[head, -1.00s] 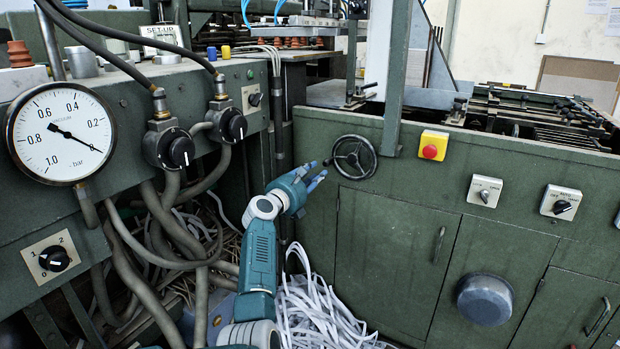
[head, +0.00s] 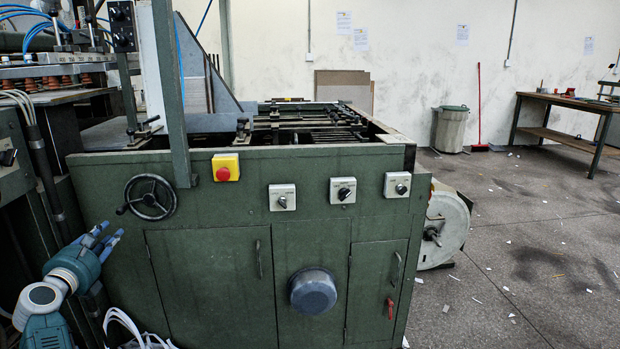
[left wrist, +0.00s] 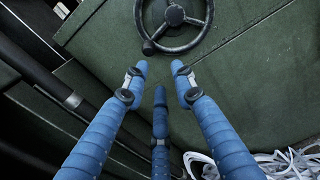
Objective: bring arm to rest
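My left arm shows at the lower left of the head view, and its gripper (head: 108,240) has blue fingers pointing up and right. The fingers are below and left of a black handwheel (head: 150,197) on the green machine front. In the left wrist view the left gripper (left wrist: 159,76) has its three blue fingers spread, with nothing between them. The handwheel (left wrist: 174,16) lies beyond the fingertips there, with a visible gap. My right gripper is in neither view.
The green feeder cabinet (head: 205,285) stands close by, with a red emergency button (head: 226,170) and several switches. Loose white strips (left wrist: 297,162) lie below the arm. Open floor (head: 530,260) is at the right, with a bin (head: 449,130) and a workbench (head: 565,102) behind.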

